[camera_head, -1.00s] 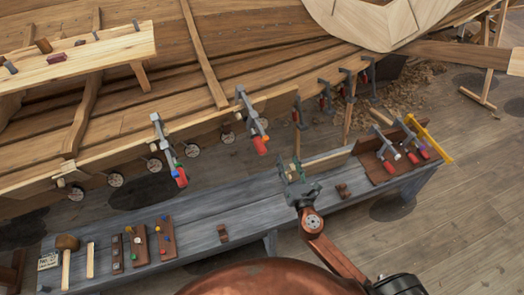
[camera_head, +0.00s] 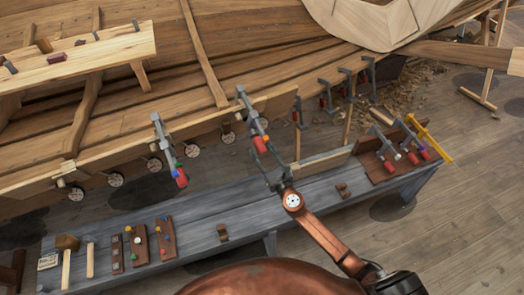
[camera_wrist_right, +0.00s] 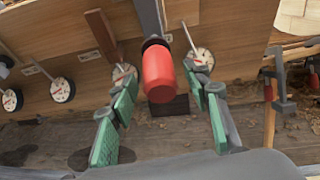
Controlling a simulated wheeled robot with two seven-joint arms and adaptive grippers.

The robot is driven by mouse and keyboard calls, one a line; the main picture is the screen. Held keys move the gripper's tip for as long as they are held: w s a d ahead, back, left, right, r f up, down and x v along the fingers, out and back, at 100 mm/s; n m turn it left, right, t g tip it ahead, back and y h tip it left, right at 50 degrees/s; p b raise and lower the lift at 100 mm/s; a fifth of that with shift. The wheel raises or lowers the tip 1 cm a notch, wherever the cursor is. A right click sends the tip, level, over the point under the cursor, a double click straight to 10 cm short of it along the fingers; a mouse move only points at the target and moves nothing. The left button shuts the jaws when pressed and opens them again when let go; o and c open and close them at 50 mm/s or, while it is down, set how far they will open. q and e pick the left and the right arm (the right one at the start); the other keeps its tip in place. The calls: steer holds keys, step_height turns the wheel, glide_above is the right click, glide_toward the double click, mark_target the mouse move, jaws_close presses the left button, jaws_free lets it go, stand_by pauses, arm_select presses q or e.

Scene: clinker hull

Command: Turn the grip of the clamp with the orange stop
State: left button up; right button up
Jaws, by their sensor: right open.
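Any orange stop is too small to tell for sure. My right gripper (camera_head: 268,160) is open just below the right-hand clamp's grip. In the right wrist view, the red grip (camera_wrist_right: 158,75) stands between the two green-padded fingers (camera_wrist_right: 160,100), with a visible gap on each side. My left gripper is not in view.
The grey bench (camera_head: 195,205) below holds a mallet (camera_head: 67,243), dark boards with coloured pegs (camera_head: 139,245) and, at right, a rack (camera_head: 375,165) with clamps. More clamps (camera_head: 346,80) hang farther right on the hull. Round dials (camera_head: 154,164) line the plank.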

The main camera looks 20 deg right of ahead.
steer(key=shift+c, duration=0.3)
steer(key=c, duration=1.1)
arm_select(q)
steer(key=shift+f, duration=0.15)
arm_select(e)
steer(key=shift+f+m+y+b, duration=0.2)
steer(key=shift+m+y+b, duration=0.45)
steer(key=shift+b, duration=0.45)
steer(key=m+y+b, duration=0.2)
steer(key=m+b, duration=0.1)
steer(key=b, duration=0.1)
steer(key=shift+f+y+b, duration=0.1)
steer(key=shift+y+b, duration=0.25)
steer(key=m+y+b, duration=0.2)
steer(key=shift+m, duration=0.35)
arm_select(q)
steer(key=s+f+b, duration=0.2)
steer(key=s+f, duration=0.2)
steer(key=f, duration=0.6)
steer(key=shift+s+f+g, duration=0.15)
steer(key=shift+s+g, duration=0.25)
arm_select(e)
steer(key=shift+m+y, duration=0.6)
steer(key=shift+m, duration=0.5)
steer(key=shift+r, duration=0.2)
